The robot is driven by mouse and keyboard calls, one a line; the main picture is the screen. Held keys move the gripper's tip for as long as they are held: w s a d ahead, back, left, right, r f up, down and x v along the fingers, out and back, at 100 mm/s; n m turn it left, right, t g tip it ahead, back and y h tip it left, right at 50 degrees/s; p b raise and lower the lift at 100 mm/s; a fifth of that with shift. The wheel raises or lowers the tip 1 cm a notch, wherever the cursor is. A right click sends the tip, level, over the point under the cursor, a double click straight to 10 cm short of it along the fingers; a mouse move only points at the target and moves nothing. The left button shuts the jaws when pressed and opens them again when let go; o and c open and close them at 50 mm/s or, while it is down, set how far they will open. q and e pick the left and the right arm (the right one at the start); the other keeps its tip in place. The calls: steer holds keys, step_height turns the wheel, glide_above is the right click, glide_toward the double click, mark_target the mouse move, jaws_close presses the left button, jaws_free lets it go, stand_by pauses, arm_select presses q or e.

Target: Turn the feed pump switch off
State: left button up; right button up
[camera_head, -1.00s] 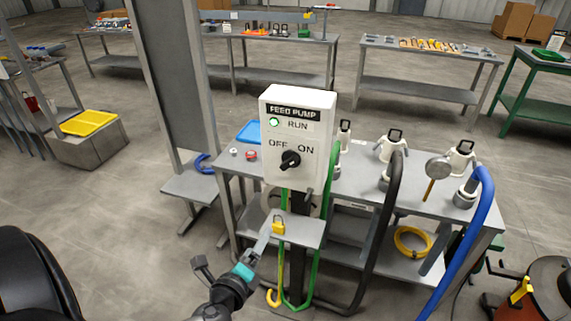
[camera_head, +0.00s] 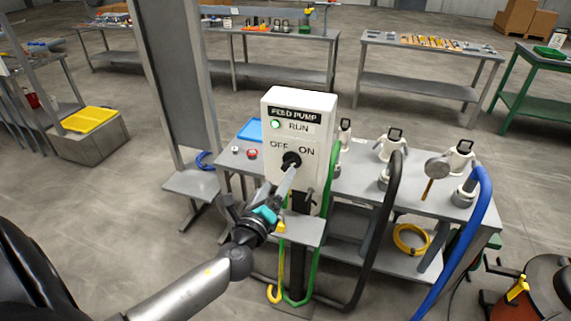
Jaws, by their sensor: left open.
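The feed pump box (camera_head: 313,103) is white, with a lit green RUN lamp (camera_head: 275,125) and OFF and ON labels. Its black rotary switch (camera_head: 291,159) sits below the labels, OFF to the left and ON to the right. My left gripper (camera_head: 288,176) is open, its fingertips just below and in front of the switch. I cannot tell whether they touch it. The fingers partly cover the lower front of the box. My right gripper is not in view.
A small shelf (camera_head: 312,230) with a yellow padlock (camera_head: 281,227) is under the box, close to my left wrist. Green hoses (camera_head: 317,262) and a yellow hook (camera_head: 273,294) hang there. A grey bench (camera_head: 425,187) with pumps and a mallet stands behind to the right.

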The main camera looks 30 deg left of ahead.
mark_target(286, 165)
arm_select(q)
steer(key=shift+x, duration=3.4)
steer(key=shift+d, duration=0.1)
steer(key=c, duration=1.4)
